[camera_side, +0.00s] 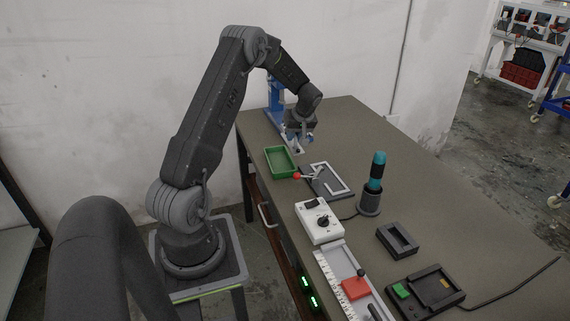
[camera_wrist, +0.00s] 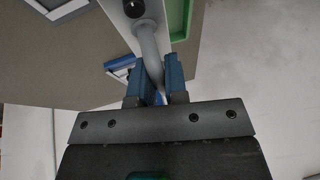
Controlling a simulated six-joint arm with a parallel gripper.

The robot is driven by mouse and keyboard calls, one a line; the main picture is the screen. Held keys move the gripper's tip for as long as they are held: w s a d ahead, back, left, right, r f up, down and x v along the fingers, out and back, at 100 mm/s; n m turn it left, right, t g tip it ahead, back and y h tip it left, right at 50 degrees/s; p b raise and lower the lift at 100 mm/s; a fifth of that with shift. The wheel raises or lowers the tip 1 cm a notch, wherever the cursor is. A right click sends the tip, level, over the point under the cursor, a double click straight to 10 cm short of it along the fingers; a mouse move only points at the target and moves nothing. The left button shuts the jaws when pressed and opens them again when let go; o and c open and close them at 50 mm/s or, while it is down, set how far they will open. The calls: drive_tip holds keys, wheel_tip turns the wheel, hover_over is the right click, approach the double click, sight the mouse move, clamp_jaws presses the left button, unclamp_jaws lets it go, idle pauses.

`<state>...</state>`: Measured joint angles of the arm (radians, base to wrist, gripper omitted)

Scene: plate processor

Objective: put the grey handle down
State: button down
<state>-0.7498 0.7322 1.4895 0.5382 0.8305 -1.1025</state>
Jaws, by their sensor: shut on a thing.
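The grey handle (camera_wrist: 150,48) is a rounded bar in the wrist view. It runs from near a dark round knob or bolt on a pale plate (camera_wrist: 121,18) down between my blue fingertips. My gripper (camera_wrist: 155,82) is shut on it near its lower end. In the side view my gripper (camera_side: 300,137) is at the far left part of the table, in front of a blue upright stand (camera_side: 275,94) with a pale base. My gripper hides the handle there, and I cannot tell whether it is joined to the stand.
A green tray (camera_side: 268,152) lies close by my gripper, with a dark plate bearing a white frame (camera_side: 342,184) beside it. A teal-topped tool (camera_side: 376,172), a white control box (camera_side: 319,232) and dark fixtures (camera_side: 397,240) stand nearer. The table's right side is mostly clear.

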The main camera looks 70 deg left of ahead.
drive_tip(key=s+a, duration=0.3)
drive_tip(key=s, duration=0.4)
drive_tip(key=s+a, duration=0.3)
drive_tip(key=s, duration=0.4)
hover_over(277, 163)
drive_tip(key=d, duration=0.2)
drive_tip(key=shift+m, duration=0.3)
drive_tip(key=f, duration=0.7)
drive_tip(key=shift+w, duration=0.3)
drive_tip(key=shift+f, duration=1.85)
drive_tip(key=shift+f, duration=0.1)
drive_tip(key=c, duration=1.1)
unclamp_jaws()
drive_tip(key=shift+c, duration=0.2)
